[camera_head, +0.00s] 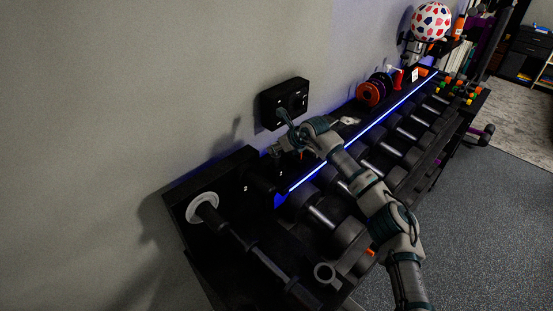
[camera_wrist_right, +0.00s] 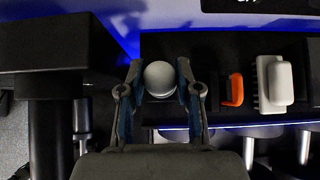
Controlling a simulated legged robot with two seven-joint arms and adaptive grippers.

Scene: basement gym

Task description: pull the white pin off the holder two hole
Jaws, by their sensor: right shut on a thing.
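My right gripper (camera_head: 277,152) reaches over the rack from the right in the head view, below the black wall box. In the right wrist view my right gripper (camera_wrist_right: 160,75) is shut on the white pin (camera_wrist_right: 160,79), whose round white head sits between the two fingertips. The pin's lower part is hidden under its head. A black surface lies behind the pin; I cannot make out the holder's holes or whether the pin is in one. In the head view the pin is too small to tell. My left gripper is not in view.
An orange piece (camera_wrist_right: 232,90) and a white brush-like thing (camera_wrist_right: 274,84) stand close to the right of the pin. A black wall box (camera_head: 285,103) is above the gripper. Dumbbells (camera_head: 345,232) fill the rack below a blue light strip (camera_head: 372,124).

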